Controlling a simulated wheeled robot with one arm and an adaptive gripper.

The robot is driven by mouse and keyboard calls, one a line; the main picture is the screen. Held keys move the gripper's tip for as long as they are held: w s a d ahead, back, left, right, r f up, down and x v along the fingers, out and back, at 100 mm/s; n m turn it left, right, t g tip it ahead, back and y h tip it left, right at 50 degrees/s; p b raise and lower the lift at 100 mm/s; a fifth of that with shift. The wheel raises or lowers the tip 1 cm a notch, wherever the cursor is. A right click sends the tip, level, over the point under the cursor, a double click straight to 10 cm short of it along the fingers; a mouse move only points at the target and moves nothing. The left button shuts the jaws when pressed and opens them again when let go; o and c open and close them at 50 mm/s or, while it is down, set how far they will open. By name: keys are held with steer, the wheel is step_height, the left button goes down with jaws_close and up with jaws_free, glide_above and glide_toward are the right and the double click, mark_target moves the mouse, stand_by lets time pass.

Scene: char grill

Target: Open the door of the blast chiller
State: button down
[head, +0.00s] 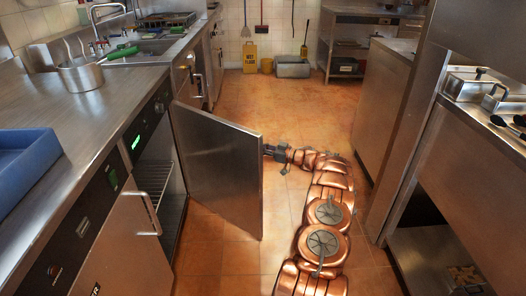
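The blast chiller is built under the left counter, with a green-lit display on its control panel (136,142). Its steel door (218,165) stands wide open into the aisle. The dark interior with wire racks (165,205) shows at the left of the door. The door's handle is not visible from this side. My gripper (270,151) is at the upper part of the door's free edge, on the far side of the panel. Its fingertips are partly hidden by the door, so I cannot tell whether they touch it or are open or shut.
A closed steel door with a bar handle (150,213) is nearer on the left. A blue tray (24,158) lies on the counter. A steel cabinet (382,115) and shelving bound the aisle at right. Open tiled floor (290,112) lies beyond my arm. A yellow floor sign (249,57) stands at the back.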

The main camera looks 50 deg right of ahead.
steer(key=shift+w+d, duration=0.15)
steer(key=shift+d, duration=0.5)
steer(key=c, duration=1.1)
jaws_free()
steer(key=v, duration=1.2)
